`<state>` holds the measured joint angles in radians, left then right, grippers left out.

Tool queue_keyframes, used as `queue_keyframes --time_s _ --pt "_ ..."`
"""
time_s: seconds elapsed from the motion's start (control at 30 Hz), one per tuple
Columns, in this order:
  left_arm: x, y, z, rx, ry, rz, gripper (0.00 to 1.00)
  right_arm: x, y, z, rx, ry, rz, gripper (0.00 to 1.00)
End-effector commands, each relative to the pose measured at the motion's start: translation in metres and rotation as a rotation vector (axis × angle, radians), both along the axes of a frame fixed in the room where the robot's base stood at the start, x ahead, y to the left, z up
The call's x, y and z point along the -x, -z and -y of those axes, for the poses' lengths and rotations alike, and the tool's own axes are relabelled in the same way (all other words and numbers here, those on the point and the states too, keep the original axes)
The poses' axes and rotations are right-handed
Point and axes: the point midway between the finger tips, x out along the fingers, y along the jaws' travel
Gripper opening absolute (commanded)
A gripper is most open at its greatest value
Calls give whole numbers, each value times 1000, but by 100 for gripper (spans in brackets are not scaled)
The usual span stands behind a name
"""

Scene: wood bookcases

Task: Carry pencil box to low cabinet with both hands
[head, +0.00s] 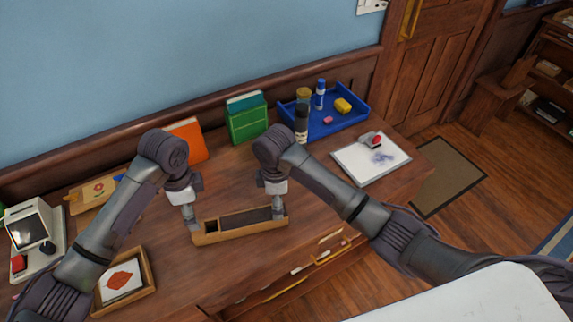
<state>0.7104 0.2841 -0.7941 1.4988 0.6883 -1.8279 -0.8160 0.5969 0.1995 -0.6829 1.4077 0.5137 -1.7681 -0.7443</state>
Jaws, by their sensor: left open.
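The pencil box (240,236), a long narrow wooden tray with compartments, sits on the wooden desk (185,270) near its front edge. My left gripper (192,223) is open at the box's left end. My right gripper (278,212) is at the box's right end, pointing down; its fingers are too small to tell if they are shut on the wall. The box appears to rest on the desk top. A low wooden piece of furniture (497,97) stands at the far right; I cannot tell if it is the low cabinet.
A blue tray (350,118) with bottles, a green book (247,122), an orange book (188,140) and a white pad (361,160) stand behind. A framed picture (148,268) lies front left. Floor shows at right, with a mat (447,175).

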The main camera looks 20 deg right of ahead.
Motion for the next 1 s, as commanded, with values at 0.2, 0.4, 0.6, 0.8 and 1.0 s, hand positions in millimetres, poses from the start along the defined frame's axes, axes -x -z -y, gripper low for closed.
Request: queue_keyframes --time_s 0.2,0.4,0.6,0.8,1.0 --pt "0 0 0 0 0 0 83 -1 -43 0 -2 1 2 89" --pt "0 0 0 0 0 0 83 0 -59 0 1 0 0 89" --pt "0 0 0 0 0 0 83 0 -61 0 1 0 -1 89" --pt "0 0 0 0 0 0 83 0 -61 0 1 0 -1 89" --pt "5 4 3 11 -10 0 83 5 -56 -1 -8 10 0 89"
